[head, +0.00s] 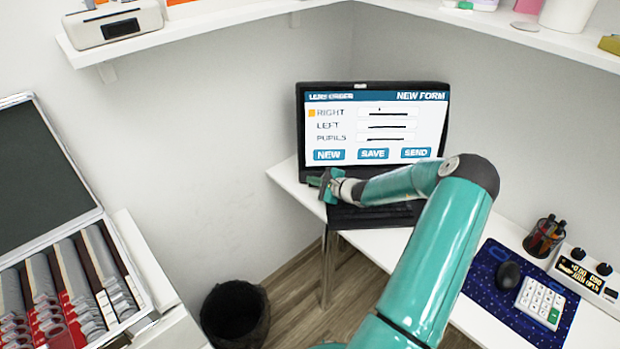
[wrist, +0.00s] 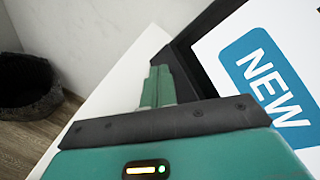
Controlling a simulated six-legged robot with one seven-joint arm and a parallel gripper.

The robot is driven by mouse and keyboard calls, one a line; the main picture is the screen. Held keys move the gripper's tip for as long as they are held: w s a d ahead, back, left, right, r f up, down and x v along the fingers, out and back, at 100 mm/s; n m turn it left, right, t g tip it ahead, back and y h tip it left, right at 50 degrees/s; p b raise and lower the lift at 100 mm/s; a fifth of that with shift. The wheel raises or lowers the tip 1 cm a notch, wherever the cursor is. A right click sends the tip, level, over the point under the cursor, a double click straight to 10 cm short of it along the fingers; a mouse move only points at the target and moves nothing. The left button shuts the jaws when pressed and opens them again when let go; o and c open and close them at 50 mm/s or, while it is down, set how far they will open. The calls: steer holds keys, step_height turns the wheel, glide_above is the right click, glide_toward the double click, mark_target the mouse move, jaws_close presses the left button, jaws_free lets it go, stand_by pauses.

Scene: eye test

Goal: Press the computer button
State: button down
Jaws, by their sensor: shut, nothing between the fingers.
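The laptop computer (head: 374,125) stands open on the white corner desk, its screen showing a form headed NEW FORM. Along the bottom of the screen are the blue buttons NEW (head: 329,155), SAVE (head: 373,154) and SEND (head: 416,153). My gripper (head: 322,182) is shut and empty, just below and left of the NEW button, near the laptop's lower left corner. In the wrist view the closed fingers (wrist: 157,86) are by the dark screen frame, with the NEW button (wrist: 267,84) large on the right. I cannot tell whether the fingertips touch the laptop. My arm hides part of the keyboard.
A dark waste bin (head: 235,314) stands on the floor. An open lens case (head: 85,232) lies left.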

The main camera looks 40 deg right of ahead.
stand_by(0.4)
steer(key=shift+s+a+r, duration=0.1)
steer(key=shift+s+a, duration=0.35)
steer(key=shift+s, duration=0.2)
steer(key=shift+s+a+r, duration=0.25)
steer(key=shift+s+a, duration=0.55)
steer(key=shift+s, duration=0.2)
steer(key=shift+s+a+r, duration=0.25)
steer(key=shift+s+a, duration=0.5)
steer(key=shift+s, duration=0.2)
